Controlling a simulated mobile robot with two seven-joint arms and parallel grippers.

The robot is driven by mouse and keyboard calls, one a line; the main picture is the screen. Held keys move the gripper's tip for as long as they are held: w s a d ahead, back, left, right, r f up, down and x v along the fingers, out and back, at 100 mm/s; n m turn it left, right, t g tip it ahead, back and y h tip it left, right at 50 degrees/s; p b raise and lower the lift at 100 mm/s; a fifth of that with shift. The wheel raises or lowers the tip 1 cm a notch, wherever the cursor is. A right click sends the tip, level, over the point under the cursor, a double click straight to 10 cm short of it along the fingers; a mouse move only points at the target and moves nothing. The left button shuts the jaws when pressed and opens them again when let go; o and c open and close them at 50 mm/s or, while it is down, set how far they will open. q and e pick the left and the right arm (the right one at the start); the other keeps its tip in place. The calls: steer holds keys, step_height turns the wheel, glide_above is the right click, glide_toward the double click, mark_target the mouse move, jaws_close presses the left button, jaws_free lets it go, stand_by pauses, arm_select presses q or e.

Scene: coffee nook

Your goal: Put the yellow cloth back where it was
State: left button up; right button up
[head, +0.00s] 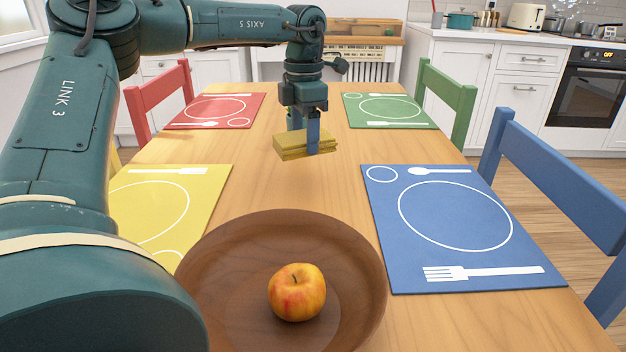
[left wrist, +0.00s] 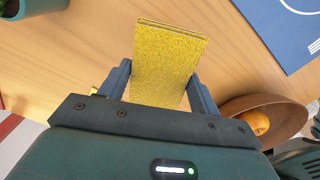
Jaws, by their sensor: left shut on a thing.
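The yellow cloth (head: 300,146) is a folded, layered block held in my left gripper (head: 305,128). The gripper points down and is shut on the cloth, one finger on each side. The cloth is above the middle of the wooden table, between the red and green placemats and beyond the brown bowl. In the left wrist view the cloth (left wrist: 168,62) sticks out from between the two fingers (left wrist: 160,85). My right gripper is in neither view.
A brown bowl (head: 225,250) with an apple (head: 297,292) stands at the near middle. Placemats lie around the table: yellow (head: 205,190), red (head: 215,108), green (head: 390,108) and blue (head: 450,215). Chairs stand at the sides. The wooden middle (head: 300,190) is clear.

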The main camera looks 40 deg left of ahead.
mark_target(303, 137)
arm_select(q)
step_height(303, 137, down, 5)
steer(key=shift+s+r+b, duration=0.1)
steer(key=shift+s+b, duration=0.05)
steer(key=shift+b, duration=0.3)
steer(key=shift+f+b, duration=0.45)
steer(key=shift+f, duration=1.2)
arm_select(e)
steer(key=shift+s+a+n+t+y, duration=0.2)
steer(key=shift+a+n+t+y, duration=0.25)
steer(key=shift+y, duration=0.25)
arm_select(q)
steer(key=shift+f, duration=0.1)
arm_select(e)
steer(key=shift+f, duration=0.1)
arm_select(q)
steer(key=o, duration=0.9)
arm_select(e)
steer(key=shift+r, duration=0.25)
arm_select(q)
steer(key=shift+r, duration=0.35)
step_height(303, 137, up, 11)
steer(key=p, duration=0.3)
steer(key=shift+f, duration=0.15)
steer(key=shift+r, duration=0.45)
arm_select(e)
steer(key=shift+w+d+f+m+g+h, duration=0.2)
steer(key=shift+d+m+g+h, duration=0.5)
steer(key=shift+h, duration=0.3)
